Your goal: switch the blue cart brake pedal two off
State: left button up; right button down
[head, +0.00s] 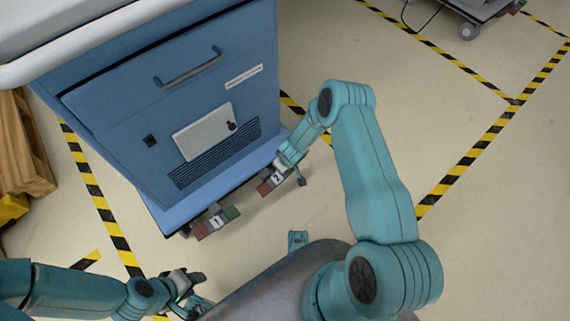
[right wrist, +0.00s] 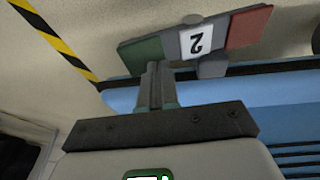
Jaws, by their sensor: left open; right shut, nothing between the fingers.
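The blue cart (head: 180,95) stands at the left of the head view. Pedal two (head: 268,186) is at the right end of its lower edge, with a red half, a white plate marked 2 and a green half largely hidden by my right gripper (head: 287,170). In the right wrist view, pedal two (right wrist: 196,43) shows whole, the 2 upside down. My right gripper (right wrist: 154,72) is shut and empty, its fingertips at the green half; contact is unclear. Pedal one (head: 217,222) sits further left. My left gripper (head: 192,290) is open and empty, low in the head view.
A wooden pallet (head: 22,150) stands left of the cart. Yellow-black floor tape (head: 100,200) runs beside it. Another cart (head: 480,12) stands far at the top right. The floor on the right is clear.

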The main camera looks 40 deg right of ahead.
jog(key=shift+d+f, duration=0.4)
jog(key=shift+d, duration=0.1)
dwell(0.6)
jog(key=shift+d+f, duration=0.1)
jog(key=shift+d, duration=0.05)
jog(key=shift+w+d+f+b, duration=0.1)
jog(key=shift+d+f+b, duration=0.5)
jog(key=shift+f, duration=0.2)
